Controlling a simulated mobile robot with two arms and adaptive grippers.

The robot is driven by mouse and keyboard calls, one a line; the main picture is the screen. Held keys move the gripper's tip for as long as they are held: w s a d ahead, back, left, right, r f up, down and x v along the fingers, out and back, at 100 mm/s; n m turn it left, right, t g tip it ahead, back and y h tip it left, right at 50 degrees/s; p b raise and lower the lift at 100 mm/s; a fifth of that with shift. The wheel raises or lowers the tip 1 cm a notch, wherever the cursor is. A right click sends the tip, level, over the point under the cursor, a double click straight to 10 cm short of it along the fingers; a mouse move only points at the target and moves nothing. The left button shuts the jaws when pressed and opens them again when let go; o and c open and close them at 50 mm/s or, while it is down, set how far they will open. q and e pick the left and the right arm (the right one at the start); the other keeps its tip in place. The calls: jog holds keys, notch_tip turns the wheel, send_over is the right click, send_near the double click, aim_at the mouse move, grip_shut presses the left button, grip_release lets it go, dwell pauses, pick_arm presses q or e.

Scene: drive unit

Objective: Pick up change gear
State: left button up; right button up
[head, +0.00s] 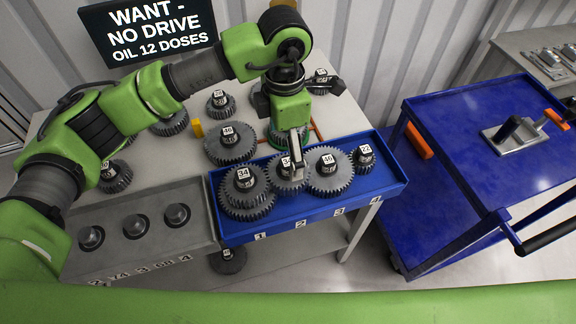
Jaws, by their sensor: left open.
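Several toothed grey change gears with numbered tags are in view; which one is meant cannot be told. In the blue tray (385,186) a gear tagged 34 (244,185) lies over a larger gear, beside a gear (284,181) whose tag is partly hidden, one tagged 46 (330,181) and a small one tagged 22 (365,160). My left gripper (312,127) is open above the tray's back edge. One finger hangs in front of the partly hidden gear; contact cannot be told. My right gripper is not in view.
More gears stand on the table, including one tagged 46 (230,148) left of my gripper. A grey tray (200,237) with three dark round knobs is at left. A blue cart (465,120) stands at right. A black sign (148,30) is behind.

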aim_at(288, 161)
pick_arm(q)
notch_tip(288, 161, down, 2)
jog(key=shift+w+f, duration=0.1)
jog(key=shift+f, duration=0.15)
jog(key=shift+w+f, duration=0.1)
jog(key=shift+f, duration=0.2)
jog(key=f+p, duration=0.3)
jog(key=f, duration=0.1)
jog(key=shift+d, duration=0.25)
jog(key=shift+f, duration=0.6)
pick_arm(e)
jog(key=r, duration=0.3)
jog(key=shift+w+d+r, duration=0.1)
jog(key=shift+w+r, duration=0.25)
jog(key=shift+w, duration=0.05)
pick_arm(q)
jog(key=c, duration=1.6)
jog(key=shift+c, duration=1.2)
jog(key=shift+r, duration=0.15)
